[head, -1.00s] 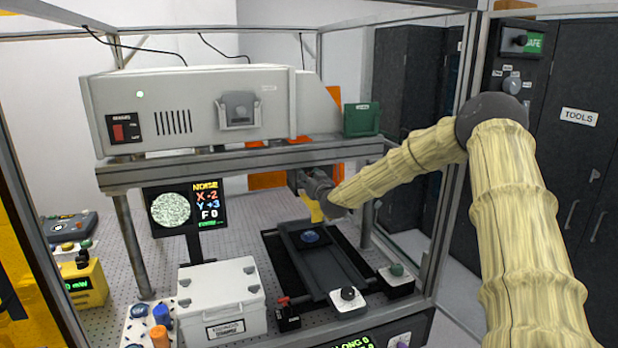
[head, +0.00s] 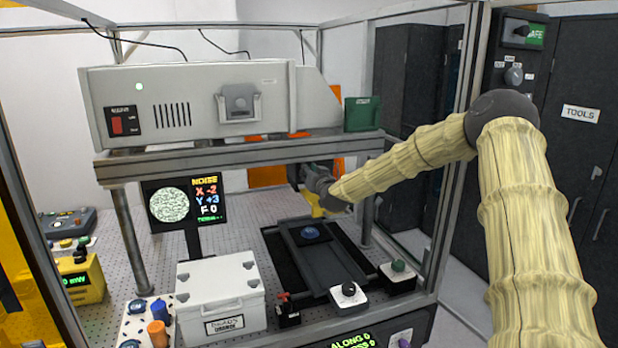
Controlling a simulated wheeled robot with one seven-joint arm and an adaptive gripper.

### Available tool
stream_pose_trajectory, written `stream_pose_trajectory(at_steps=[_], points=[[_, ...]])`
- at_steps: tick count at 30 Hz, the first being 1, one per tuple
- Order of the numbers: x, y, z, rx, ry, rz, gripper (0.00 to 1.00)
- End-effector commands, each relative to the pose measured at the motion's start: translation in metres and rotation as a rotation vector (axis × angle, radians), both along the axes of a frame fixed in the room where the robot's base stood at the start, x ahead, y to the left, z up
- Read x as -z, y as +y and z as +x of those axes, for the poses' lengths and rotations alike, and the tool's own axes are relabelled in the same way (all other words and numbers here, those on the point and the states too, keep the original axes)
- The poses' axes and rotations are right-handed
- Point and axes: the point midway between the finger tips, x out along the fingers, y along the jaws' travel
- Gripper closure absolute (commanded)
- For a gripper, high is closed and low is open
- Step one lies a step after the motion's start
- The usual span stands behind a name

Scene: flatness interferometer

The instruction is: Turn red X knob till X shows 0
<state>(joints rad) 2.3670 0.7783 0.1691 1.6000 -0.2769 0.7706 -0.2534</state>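The screen (head: 208,203) under the grey instrument reads NOISE, X -2 in red, Y +3 in blue and F 0, beside a round speckled picture. A small red handle-like part (head: 283,297) sits on a black block (head: 288,314) in front of the dark stage; I cannot tell whether it is the X knob. My gripper (head: 297,174) is at the end of my arm, below the instrument's shelf and above the back of the stage. Its fingers are small and dark, so their opening and any contact cannot be made out.
The dark stage (head: 338,268) carries a blue round part (head: 311,233). Black (head: 349,289) and green (head: 398,265) knobs stand on white-topped blocks nearby. A white case (head: 222,272) is left of the stage. Frame posts and the shelf (head: 240,158) enclose the space.

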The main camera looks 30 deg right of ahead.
Motion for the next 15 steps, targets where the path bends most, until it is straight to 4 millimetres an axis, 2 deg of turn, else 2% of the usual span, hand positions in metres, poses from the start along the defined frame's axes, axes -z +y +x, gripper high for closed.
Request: stream_pose_trajectory(at_steps=[8,9,12,15], points=[[0.0001,-0.0013,-0.0004,0.002,0.0,0.004,1.0],[0.0001,-0.0013,-0.0004,0.002,0.0,0.004,0.7],[0.0002,-0.0011,-0.0004,0.002,0.0,0.004,0.54],[0.0001,-0.0008,-0.0003,0.001,0.0,0.003,0.54]])
